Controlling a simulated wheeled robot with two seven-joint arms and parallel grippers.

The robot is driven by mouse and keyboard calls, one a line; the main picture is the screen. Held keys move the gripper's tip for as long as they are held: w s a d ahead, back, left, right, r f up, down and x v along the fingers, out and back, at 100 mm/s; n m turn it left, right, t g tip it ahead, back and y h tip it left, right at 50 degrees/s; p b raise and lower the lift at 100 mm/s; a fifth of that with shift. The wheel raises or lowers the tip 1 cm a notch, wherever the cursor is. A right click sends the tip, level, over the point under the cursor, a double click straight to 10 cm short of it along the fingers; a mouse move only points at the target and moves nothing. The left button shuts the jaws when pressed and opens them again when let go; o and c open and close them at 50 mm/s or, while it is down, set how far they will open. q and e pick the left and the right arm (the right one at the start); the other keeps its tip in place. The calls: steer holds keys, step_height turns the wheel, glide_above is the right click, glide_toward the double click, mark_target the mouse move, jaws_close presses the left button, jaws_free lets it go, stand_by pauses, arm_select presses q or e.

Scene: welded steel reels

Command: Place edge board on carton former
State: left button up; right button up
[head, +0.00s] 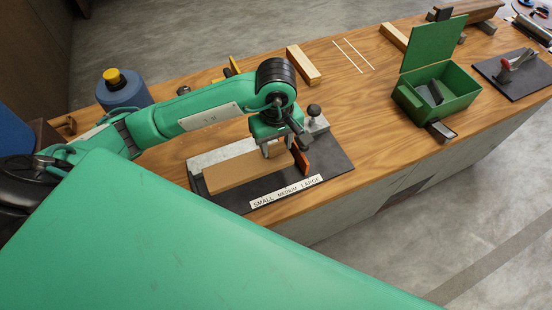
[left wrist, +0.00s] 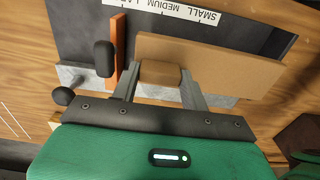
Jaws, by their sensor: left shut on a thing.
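The carton former (head: 335,170) is a dark base plate on the bench with a grey metal fence, an orange stop (head: 302,160) and a label reading SMALL, MEDIUM, LARGE (head: 287,192). The brown edge board (head: 232,173) lies along the former beside the fence, left of the stop; it also shows in the left wrist view (left wrist: 215,62). My left gripper (head: 273,151) is over its right part, shut on a small brown block at the board. Whether the board fully touches the base is hidden. My right gripper is out of view.
A black knob (head: 314,110) stands at the former's far right corner. A blue bottle (head: 122,92) is at left. Wooden blocks (head: 304,66) and white lines (head: 353,55) are behind. An open green box (head: 460,97) and a clamp plate (head: 520,75) stand right.

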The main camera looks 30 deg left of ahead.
mark_target(276, 154)
arm_select(q)
step_height(276, 154, down, 3)
steer(key=shift+f, duration=0.65)
step_height(276, 154, down, 3)
steer(key=shift+f+p, duration=0.1)
steer(key=shift+p, duration=0.25)
steer(key=shift+f, duration=0.2)
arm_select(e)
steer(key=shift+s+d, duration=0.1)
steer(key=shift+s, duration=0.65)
arm_select(q)
steer(key=shift+f, duration=0.15)
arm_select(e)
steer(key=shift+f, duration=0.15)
